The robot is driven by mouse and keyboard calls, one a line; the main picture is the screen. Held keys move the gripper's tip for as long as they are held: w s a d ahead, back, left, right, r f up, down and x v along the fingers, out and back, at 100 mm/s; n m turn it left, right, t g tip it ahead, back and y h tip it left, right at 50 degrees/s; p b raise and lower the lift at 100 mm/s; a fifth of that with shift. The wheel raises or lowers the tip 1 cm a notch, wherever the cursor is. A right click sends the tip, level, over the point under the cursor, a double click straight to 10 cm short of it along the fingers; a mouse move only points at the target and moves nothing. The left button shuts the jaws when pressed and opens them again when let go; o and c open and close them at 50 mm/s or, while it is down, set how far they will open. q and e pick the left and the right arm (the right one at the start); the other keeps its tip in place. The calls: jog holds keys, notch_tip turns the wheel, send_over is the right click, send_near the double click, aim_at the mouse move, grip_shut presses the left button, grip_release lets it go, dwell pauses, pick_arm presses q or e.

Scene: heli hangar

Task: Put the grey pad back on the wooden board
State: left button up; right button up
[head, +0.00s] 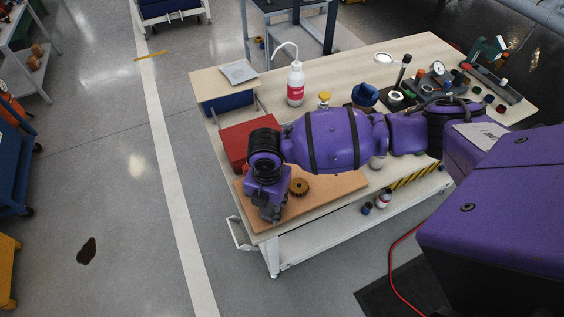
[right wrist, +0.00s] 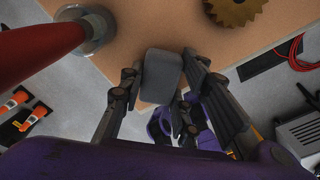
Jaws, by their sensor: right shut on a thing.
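The grey pad (right wrist: 162,76) is a small dark block with rounded corners. It sits between the fingers of my right gripper (right wrist: 160,72), which is shut on it. The wooden board (head: 338,187) is a flat brown sheet at the near left of the bench, and it also shows in the right wrist view (right wrist: 160,25). In the head view my right gripper (head: 270,208) is over the board's left end and hides the pad. In the right wrist view the pad overlaps the board's edge; I cannot tell whether it touches the board. My left gripper is out of view.
A brass-coloured gear (head: 298,187) lies on the board right of my gripper. A red box (head: 232,148) stands behind. In the right wrist view a red rod-like thing (right wrist: 38,42) with a metal end is close at left. A white bottle (head: 296,86) stands farther back.

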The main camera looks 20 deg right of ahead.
aim_at(270, 206)
jog(key=o, duration=1.1)
jog(key=shift+w, duration=0.1)
jog(key=shift+r, duration=0.2)
notch_tip(270, 206, up, 12)
jog(key=shift+p, duration=0.4)
